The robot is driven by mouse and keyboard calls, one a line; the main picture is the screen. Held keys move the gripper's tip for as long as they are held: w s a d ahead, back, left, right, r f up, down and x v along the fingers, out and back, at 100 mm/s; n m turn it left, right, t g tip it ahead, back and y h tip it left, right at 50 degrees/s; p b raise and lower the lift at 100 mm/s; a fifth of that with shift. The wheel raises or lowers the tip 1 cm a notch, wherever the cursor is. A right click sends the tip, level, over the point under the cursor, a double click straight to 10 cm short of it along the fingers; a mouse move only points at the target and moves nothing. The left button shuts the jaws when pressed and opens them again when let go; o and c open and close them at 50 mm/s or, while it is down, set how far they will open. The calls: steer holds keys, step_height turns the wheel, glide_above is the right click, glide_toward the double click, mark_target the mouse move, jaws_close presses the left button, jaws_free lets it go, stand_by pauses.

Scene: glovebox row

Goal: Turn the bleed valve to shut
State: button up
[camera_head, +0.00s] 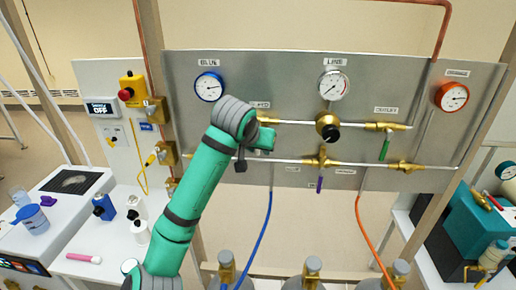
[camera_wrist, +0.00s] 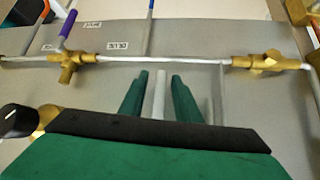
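The valve with the purple handle (camera_head: 320,184) sits on the lower pipe of the grey panel. Its handle points down from a brass body (camera_head: 322,160). The label beside it is too small to read, so I cannot confirm it is the bleed valve. In the wrist view, which looks upside down, the purple handle (camera_wrist: 68,24) is at upper left. My gripper (camera_head: 268,141) is in front of the panel, left of this valve and apart from it. Its two green fingers (camera_wrist: 158,95) are spread. A pale grey rod shows between them; I cannot tell whether it lies behind them.
A green-handled valve (camera_head: 385,146) and a black-knobbed regulator (camera_head: 328,127) are on the upper pipe. Gauges (camera_head: 333,85) line the panel top. A blue hose (camera_head: 268,215) and an orange hose (camera_head: 368,235) hang below. Another brass fitting (camera_wrist: 270,62) shows at right in the wrist view.

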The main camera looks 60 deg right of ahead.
steer(key=v, duration=1)
steer(key=shift+a+r, duration=0.3)
stand_by(0.6)
